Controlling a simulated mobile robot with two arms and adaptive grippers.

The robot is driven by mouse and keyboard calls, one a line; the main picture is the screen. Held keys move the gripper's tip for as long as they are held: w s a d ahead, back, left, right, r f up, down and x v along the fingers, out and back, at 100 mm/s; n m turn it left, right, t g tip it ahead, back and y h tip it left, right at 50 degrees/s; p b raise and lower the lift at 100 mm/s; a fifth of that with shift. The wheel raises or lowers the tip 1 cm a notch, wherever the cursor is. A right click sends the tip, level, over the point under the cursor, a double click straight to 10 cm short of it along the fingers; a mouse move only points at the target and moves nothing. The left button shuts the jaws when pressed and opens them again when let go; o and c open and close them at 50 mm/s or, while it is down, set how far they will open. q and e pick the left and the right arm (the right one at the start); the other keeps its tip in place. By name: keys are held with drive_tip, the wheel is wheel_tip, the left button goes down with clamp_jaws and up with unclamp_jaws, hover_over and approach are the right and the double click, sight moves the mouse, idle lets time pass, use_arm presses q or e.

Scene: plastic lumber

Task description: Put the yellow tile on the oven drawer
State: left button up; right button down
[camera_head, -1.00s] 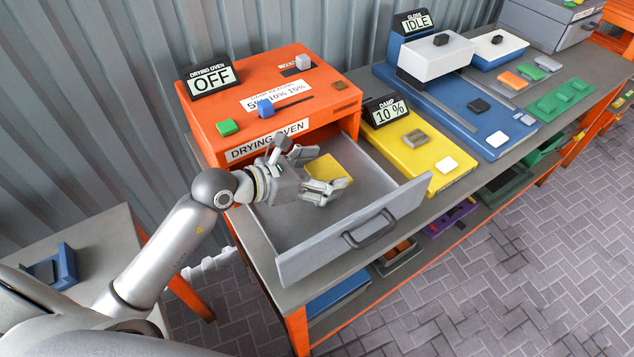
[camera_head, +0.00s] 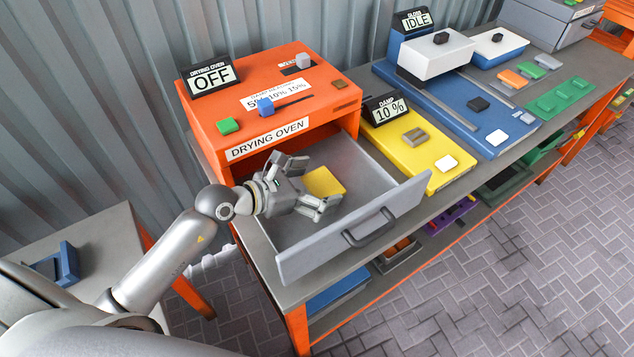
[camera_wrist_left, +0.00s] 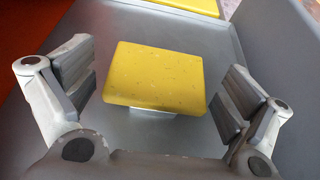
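The yellow tile (camera_head: 324,182) is inside the open grey drawer (camera_head: 376,163) of the orange drying oven (camera_head: 290,104). In the left wrist view the tile (camera_wrist_left: 156,77) lies between my left gripper's fingers, with a gap on both sides. A small pale piece shows under its near edge. My left gripper (camera_head: 308,180) is open and empty in the drawer, beside the tile in the head view. The left wrist view also shows its spread fingers (camera_wrist_left: 160,85). My right gripper is not in view.
The drawer's front wall with its handle (camera_head: 369,230) stands out over the bench edge. A yellow damp meter (camera_head: 400,151) sits right of the drawer, with a blue gloss machine (camera_head: 455,105) beyond. The drawer floor around the tile is mostly clear.

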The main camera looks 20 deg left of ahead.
use_arm(q)
drive_tip(key=shift+r, duration=0.15)
drive_tip(key=b+v, duration=0.2)
drive_tip(key=v, duration=0.8)
drive_tip(key=shift+s+a, duration=0.25)
drive_tip(key=shift+s+a+r, duration=0.3)
drive_tip(key=shift+s+a, duration=0.05)
drive_tip(key=shift+s, duration=0.1)
idle(0.9)
